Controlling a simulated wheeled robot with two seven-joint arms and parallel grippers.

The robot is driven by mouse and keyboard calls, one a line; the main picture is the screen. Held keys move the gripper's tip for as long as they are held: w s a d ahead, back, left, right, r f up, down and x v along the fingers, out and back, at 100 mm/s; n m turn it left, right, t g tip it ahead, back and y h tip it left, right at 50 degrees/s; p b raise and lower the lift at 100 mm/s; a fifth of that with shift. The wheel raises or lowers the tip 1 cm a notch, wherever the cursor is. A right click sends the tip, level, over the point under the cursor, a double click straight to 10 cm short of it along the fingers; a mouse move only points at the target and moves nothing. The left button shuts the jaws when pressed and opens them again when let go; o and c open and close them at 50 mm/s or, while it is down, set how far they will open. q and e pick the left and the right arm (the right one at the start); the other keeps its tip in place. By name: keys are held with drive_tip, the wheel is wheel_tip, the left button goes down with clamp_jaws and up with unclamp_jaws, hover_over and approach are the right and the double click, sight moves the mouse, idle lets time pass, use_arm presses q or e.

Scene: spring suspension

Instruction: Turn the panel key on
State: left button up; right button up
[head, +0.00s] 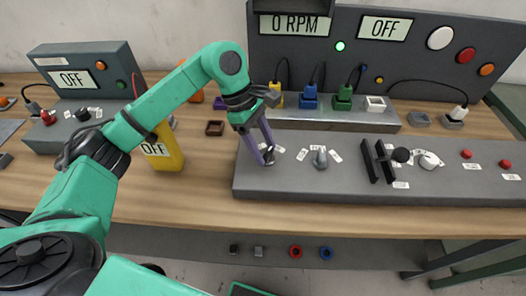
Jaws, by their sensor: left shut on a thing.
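The grey control panel (310,183) lies on the wooden bench at centre right. My left gripper (268,158) points down at the panel's left end, with its fingers shut on a small dark knob-like part (269,158), which appears to be the panel key. The fingers hide most of the key, so its angle is hard to tell. White labels stand around it. A grey pointer knob (320,158) sits just to its right. The upright display reads 0 RPM (294,25), and the display beside it reads OFF (384,28). My right gripper is not in view.
Black upright bars (377,161), a black knob (401,155) and red buttons (467,154) stand on the panel to the right. Coloured plugs (309,98) with cables stand behind. A yellow meter (162,150) stands left of the panel, under my left arm.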

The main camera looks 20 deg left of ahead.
use_arm(q)
drive_tip(key=shift+w+m, duration=0.1)
drive_tip(key=shift+m, duration=0.4)
drive_tip(key=o, duration=1.4)
drive_tip(key=shift+c, duration=0.2)
drive_tip(key=shift+b, duration=0.3)
drive_tip(key=v, duration=1.4)
drive_tip(key=shift+w+r, duration=0.25)
drive_tip(key=shift+r, duration=0.05)
drive_tip(key=shift+d, duration=0.1)
